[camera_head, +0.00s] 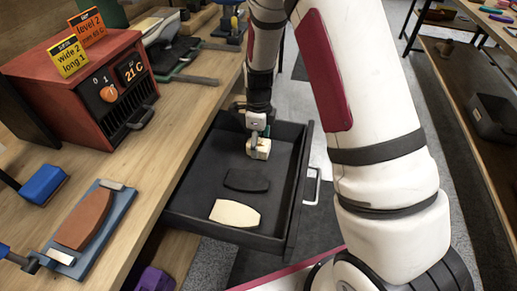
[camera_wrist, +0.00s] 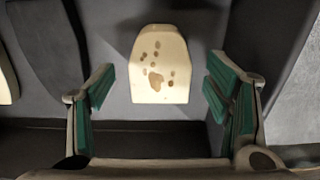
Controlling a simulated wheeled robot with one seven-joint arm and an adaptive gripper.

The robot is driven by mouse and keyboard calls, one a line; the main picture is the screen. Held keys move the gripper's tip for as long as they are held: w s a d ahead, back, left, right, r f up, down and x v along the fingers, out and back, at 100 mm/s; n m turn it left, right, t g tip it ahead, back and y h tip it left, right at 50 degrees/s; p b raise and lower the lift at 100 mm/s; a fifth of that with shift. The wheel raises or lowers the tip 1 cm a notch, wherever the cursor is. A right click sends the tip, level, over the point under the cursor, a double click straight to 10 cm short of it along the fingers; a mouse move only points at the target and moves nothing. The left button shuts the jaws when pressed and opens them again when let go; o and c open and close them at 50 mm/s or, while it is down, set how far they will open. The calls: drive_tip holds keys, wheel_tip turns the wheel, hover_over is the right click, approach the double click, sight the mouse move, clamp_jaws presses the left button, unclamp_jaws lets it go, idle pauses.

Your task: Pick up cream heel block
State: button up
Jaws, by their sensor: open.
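The cream heel block (camera_head: 259,152) lies in the open dark drawer, towards its far end. In the wrist view the block (camera_wrist: 158,45) is pale, with a rounded top edge and several brown spots. My gripper (camera_head: 259,130) is directly above it, pointing down. In the wrist view my gripper (camera_wrist: 159,82) is open, with green-padded fingers on either side of the block and a gap on both sides. The fingers do not touch it in that view.
The drawer (camera_head: 182,212) also holds a dark flat piece (camera_head: 246,180) and a larger cream piece (camera_head: 235,213). Its walls stand close around my gripper. The workbench (camera_head: 150,150) with a red heater box (camera_head: 60,70) is at the left.

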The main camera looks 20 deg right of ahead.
drive_tip(key=shift+f, duration=1.3)
drive_tip(key=c, duration=1.3)
drive_tip(key=shift+o, duration=0.2)
drive_tip(key=shift+r, duration=0.1)
